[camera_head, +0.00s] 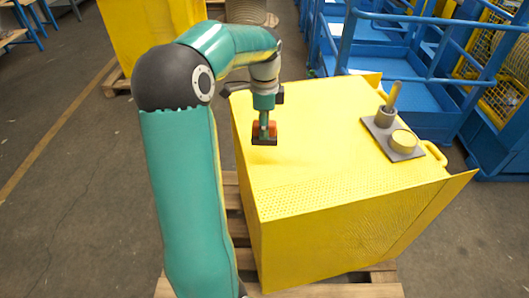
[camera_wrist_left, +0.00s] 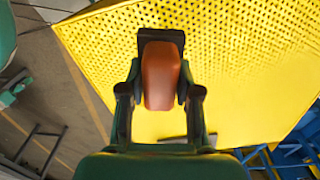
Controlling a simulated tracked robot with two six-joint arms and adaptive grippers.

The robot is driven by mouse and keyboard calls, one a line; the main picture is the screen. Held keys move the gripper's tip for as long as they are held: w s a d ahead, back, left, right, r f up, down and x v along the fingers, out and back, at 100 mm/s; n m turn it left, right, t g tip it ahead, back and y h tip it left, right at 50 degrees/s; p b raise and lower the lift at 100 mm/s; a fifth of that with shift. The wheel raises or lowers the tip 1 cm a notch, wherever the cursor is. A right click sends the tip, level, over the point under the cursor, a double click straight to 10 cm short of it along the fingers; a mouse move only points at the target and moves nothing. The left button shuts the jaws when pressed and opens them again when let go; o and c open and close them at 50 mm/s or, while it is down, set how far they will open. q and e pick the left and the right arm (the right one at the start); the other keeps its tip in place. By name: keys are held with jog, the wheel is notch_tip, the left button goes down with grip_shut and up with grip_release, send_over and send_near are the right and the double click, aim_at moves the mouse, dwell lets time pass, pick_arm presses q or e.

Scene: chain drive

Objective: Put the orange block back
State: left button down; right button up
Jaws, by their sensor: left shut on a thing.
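The orange block (camera_wrist_left: 161,76) sits between the fingers of my left gripper in the wrist view, and its rounded orange face shows. In the head view a little of the orange block (camera_head: 272,128) shows at the fingertips. My left gripper (camera_head: 264,136) is shut on it, pointing down over the left part of the yellow box's top (camera_head: 330,115). A faint shadow lies just below the fingers, so the block seems a little above the surface. The block's underside is hidden. My right gripper is not in view.
A grey plate (camera_head: 383,137) on the box's right side bears an upright peg in a holder (camera_head: 391,100) and a round yellow piece (camera_head: 403,141). The middle of the top is clear. The box stands on a wooden pallet (camera_head: 340,290); blue railings (camera_head: 400,42) stand behind.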

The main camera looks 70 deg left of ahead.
pick_arm(q)
notch_tip(320, 180, down, 10)
jog(key=shift+r, duration=0.25)
dwell(0.3)
jog(key=shift+f, duration=0.2)
jog(key=c, duration=0.8)
grip_release()
jog(key=shift+r, duration=0.1)
jog(key=shift+r, duration=0.1)
notch_tip(320, 180, up, 12)
jog(key=shift+r, duration=0.1)
